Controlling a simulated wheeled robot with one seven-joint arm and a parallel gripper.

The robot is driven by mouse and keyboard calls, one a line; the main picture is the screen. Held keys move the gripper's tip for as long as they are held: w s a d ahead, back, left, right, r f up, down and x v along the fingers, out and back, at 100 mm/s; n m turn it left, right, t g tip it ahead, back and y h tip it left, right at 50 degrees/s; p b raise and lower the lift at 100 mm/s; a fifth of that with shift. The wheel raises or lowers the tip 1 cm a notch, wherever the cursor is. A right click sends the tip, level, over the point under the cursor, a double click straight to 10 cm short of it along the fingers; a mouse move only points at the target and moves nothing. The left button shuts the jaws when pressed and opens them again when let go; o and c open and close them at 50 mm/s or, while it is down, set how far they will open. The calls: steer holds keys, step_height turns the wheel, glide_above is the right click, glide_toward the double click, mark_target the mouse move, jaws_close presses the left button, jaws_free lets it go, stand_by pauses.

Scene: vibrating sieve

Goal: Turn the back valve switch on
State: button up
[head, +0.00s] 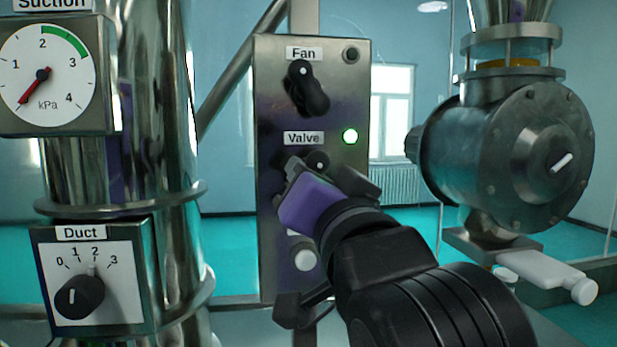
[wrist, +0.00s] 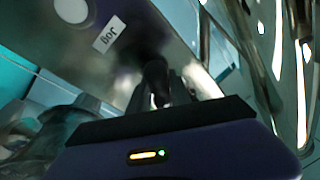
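The Valve switch (head: 317,160) is a black knob with a white dot, under the "Valve" label (head: 303,138) on a steel panel (head: 272,225). In the wrist view a dark knob (wrist: 155,82) stands between or close to the dark fingers (wrist: 172,92). Whether the fingers touch it is not clear.
The Fan switch (head: 306,87) sits above, with a dark lamp (head: 351,55). A white button (head: 305,259) is low on the panel; the wrist view shows a "Jog" label (wrist: 109,34). The Duct dial (head: 80,297) and Suction gauge (head: 43,73) are left, a round metal housing (head: 505,160) right.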

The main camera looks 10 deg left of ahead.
steer(key=shift+o, duration=1.2)
steer(key=shift+s, duration=0.15)
steer(key=b+v, duration=0.1)
steer(key=v, duration=0.6)
steer(key=shift+s+d, duration=0.2)
steer(key=shift+f, duration=0.1)
step_height(320, 180, up, 5)
steer(key=s+n+t+y, duration=0.2)
steer(key=s+d+f+h, duration=0.2)
steer(key=d+f, duration=0.2)
steer(key=f, duration=0.6)
steer(key=s+d+f+n+t+h, duration=0.1)
steer(key=s+d+f, duration=0.25)
steer(key=f, duration=0.65)
steer(key=s+d+f+h, duration=0.2)
steer(key=d+f, duration=0.3)
steer(key=f, duration=0.5)
steer(key=s+d+f+g+h, duration=0.2)
steer(key=s+d+f+g, duration=0.1)
steer(key=s+f, duration=0.7)
steer(key=s+d+f+m+g+h, duration=0.1)
steer(key=s+d+f+g, duration=0.3)
steer(key=s+f, duration=0.6)
steer(key=s+d+h, duration=0.1)
steer(key=s+d, duration=0.1)
steer(key=s, duration=0.2)
steer(key=shift+d+h, duration=0.3)
